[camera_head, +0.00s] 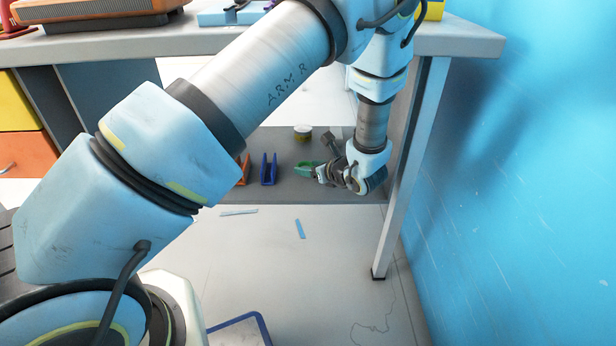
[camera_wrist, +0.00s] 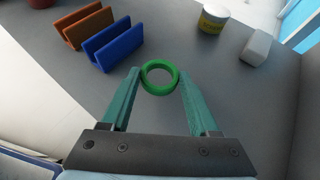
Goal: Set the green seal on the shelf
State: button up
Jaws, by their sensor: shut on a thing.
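The green seal (camera_wrist: 174,84) is a small ring between the fingertips of my gripper (camera_wrist: 158,82) in the wrist view. My gripper is shut on it, with a fingertip against each side. In the head view my gripper (camera_head: 318,172) is at the front part of the grey lower shelf (camera_head: 330,192), under the table. The green seal (camera_head: 304,168) shows there at the fingertips. The grey shelf (camera_wrist: 215,85) fills most of the wrist view below the seal. I cannot tell whether the seal touches the shelf.
A blue holder (camera_wrist: 115,47) and an orange holder (camera_wrist: 85,25) stand left of the seal. A table leg (camera_head: 408,170) is close right of my gripper. Bare shelf surrounds the seal.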

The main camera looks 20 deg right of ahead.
jog(key=shift+f, duration=1.4)
jog(key=shift+f+b, duration=0.1)
jog(key=shift+b, duration=0.2)
jog(key=o, duration=1.3)
jog(key=shift+o, duration=0.2)
jog(key=shift+r, duration=0.2)
jog(key=p+v, duration=0.2)
jog(key=v, duration=1)
jog(key=shift+s+f, duration=0.1)
jog(key=shift+f, duration=0.05)
